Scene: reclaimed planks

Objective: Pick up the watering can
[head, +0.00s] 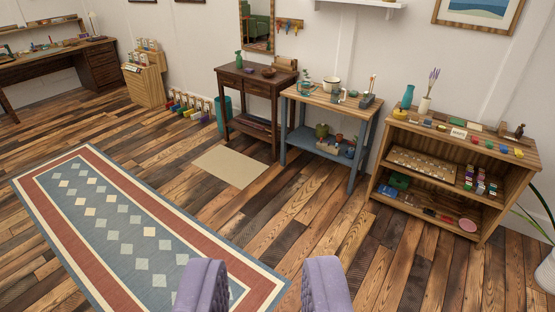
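My gripper (263,285) shows at the bottom of the head view as two purple padded fingers, wide apart with only floor and rug between them. It is open and empty, well away from the furniture. I cannot clearly pick out a watering can. A small white vessel with a dark rim (332,83) stands on the blue-legged wooden table (310,96) near the back wall. It is too small to tell whether it is the can. Small greenish items stand around it.
A dark side table (232,78) stands left of the blue-legged table, and an open shelf unit (400,140) stands right. A patterned rug (190,225) and a beige mat (229,166) lie on the plank floor. The floor before the tables is mostly clear.

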